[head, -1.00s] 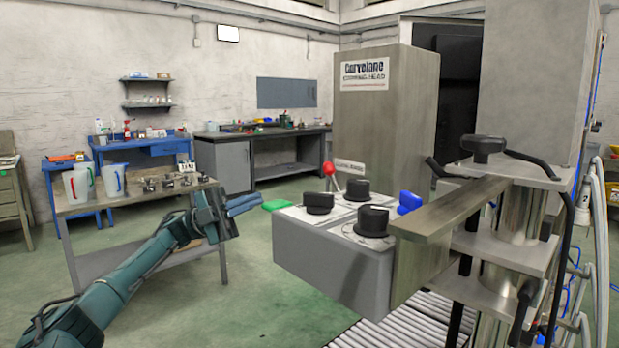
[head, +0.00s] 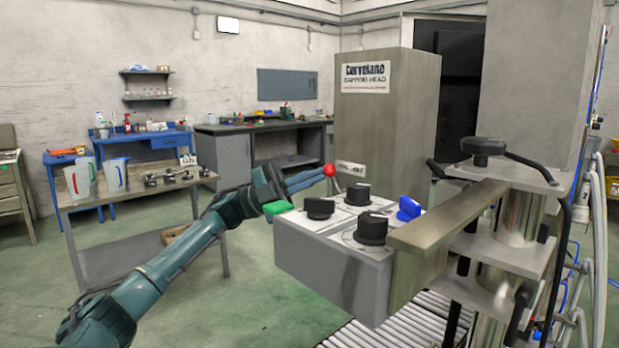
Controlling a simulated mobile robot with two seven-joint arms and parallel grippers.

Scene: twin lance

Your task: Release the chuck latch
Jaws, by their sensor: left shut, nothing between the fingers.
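A grey control box (head: 330,272) sits in front of the metal capping head cabinet (head: 380,130). On it are a red ball-topped lever (head: 329,170) at the back, a green handle (head: 277,208) at the left edge, a blue knob (head: 409,206) at the right and several black knobs (head: 371,228). No readable label tells me which one is the chuck latch. My left gripper (head: 314,178) is shut and empty, its fingertips at the red ball in the picture. I cannot tell whether they touch. My right gripper is out of view.
A flat metal bar (head: 450,214) and clamp plates stand at the right of the box. A roller conveyor (head: 360,333) runs below. A metal cart (head: 82,204) with two jugs stands at the left.

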